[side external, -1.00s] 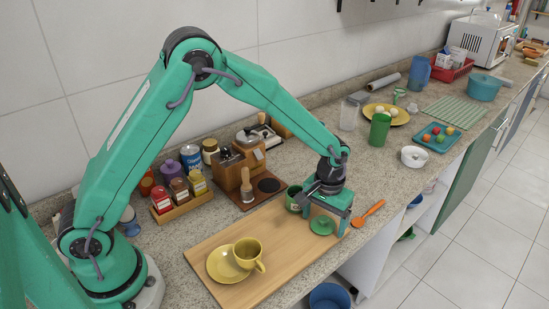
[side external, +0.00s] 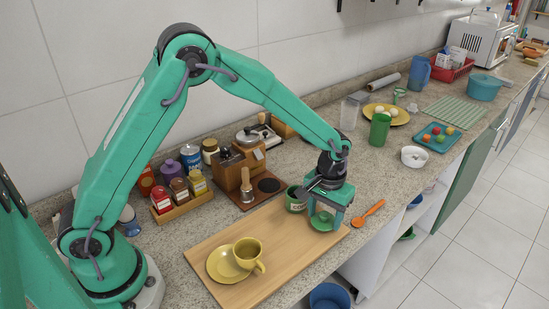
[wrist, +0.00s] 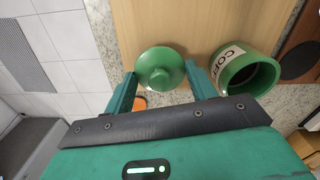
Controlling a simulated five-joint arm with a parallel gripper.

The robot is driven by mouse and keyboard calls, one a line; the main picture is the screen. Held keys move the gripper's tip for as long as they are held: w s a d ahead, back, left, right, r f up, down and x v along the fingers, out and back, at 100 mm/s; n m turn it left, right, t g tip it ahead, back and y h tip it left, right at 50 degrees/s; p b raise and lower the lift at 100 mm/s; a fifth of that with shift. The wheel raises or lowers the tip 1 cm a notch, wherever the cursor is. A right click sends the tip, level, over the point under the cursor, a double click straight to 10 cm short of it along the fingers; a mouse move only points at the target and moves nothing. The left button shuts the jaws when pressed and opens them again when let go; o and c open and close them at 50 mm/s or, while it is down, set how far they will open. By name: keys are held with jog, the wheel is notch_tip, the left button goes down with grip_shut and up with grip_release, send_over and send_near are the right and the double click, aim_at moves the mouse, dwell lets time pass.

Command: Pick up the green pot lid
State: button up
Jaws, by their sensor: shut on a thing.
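The green pot lid (side external: 322,223) is round with a knob on top, at the right end of the wooden board (side external: 222,248). In the wrist view, the lid (wrist: 160,68) is between the two fingers of my gripper (side external: 325,213). My gripper is shut on the lid, with a finger at each side of it. I cannot tell whether the lid touches the board. The green pot (side external: 296,199) labelled with "COFF" stands just behind the gripper, open at the top. It also shows right of the fingers in the wrist view (wrist: 246,72).
A yellow cup (side external: 248,252) stands on a yellow saucer (side external: 222,266) on the board's left part. An orange spoon (side external: 368,213) lies right of the gripper. A spice rack (side external: 182,203) and wooden holder (side external: 236,168) stand behind. The counter's front edge is close.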

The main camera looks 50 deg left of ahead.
notch_tip(320, 180, up, 2)
jog(key=shift+r, duration=0.25)
jog(key=s+d+r, duration=0.7)
jog(key=s+d, duration=0.1)
jog(key=shift+s, duration=0.3)
jog(key=shift+a, duration=0.1)
jog(key=w+a+n, duration=0.2)
jog(key=w+a, duration=0.2)
jog(key=a, duration=0.4)
jog(key=w+a+r+n, duration=0.1)
jog(key=w+a+n, duration=0.2)
jog(key=a, duration=0.6)
jog(key=shift+w+a, duration=0.3)
jog(key=shift+w, duration=0.5)
jog(key=shift+f, duration=0.1)
jog(key=shift+f, duration=3)
jog(key=shift+f, duration=0.2)
